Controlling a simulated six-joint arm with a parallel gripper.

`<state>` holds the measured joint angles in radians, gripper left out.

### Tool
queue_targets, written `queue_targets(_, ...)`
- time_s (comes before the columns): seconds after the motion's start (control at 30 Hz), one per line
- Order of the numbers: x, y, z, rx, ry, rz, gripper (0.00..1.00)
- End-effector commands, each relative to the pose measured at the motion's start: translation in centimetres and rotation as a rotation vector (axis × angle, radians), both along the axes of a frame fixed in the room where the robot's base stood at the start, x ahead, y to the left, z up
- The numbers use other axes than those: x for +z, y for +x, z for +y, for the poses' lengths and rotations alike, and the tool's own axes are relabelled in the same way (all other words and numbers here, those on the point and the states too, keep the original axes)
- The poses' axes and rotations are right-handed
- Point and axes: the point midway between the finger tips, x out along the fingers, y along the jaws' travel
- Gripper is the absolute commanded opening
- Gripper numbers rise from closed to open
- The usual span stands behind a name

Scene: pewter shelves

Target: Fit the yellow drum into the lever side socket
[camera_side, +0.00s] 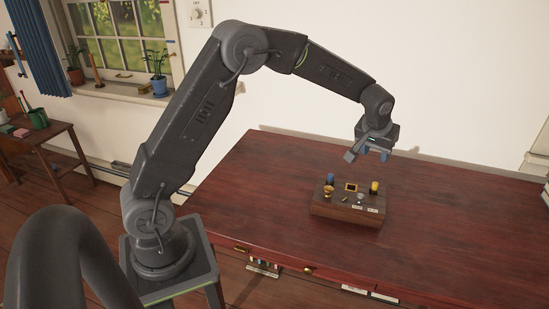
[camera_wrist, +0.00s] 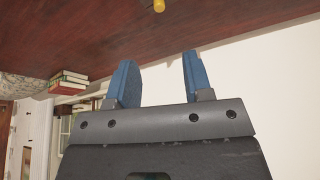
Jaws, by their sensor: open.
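The yellow drum (camera_side: 374,187) stands upright at the right rear of a brown wooden block (camera_side: 335,212) on the table in the side view. A yellow end, likely the same drum, shows at the top edge of the wrist view (camera_wrist: 159,5). The block's top also carries a square brass-edged opening (camera_side: 351,187), a small brass piece (camera_side: 345,199) and a silver piece (camera_side: 360,197). I cannot tell which is the lever side socket. My gripper (camera_side: 375,154) hangs above and behind the block, apart from the drum. Its blue fingers (camera_wrist: 158,65) are open and empty.
A blue drum (camera_side: 331,179) and a gold cup (camera_side: 328,191) stand on the block's left part, close to the other pieces. Two white labels are at its front right. The red-brown table (camera_side: 460,225) is clear around the block. A white wall rises behind the table.

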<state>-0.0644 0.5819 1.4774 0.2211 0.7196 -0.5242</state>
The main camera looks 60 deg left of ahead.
Motion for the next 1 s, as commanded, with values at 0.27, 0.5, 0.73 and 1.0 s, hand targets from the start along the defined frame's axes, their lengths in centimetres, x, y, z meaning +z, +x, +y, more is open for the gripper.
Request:
queue_targets(0.27, 10.2, -11.3, -2.5, -0.143, 0.006, -0.030, 0.46)
queue_targets(0.5, 13.6, -22.5, -4.4, -0.277, 0.012, -0.055, 0.46)
queue_targets(0.73, 12.8, -31.4, -5.7, -0.393, 0.018, -0.080, 0.46)
queue_targets(1.0, 11.4, -34.9, -6.2, -0.449, 0.021, -0.089, 0.46)
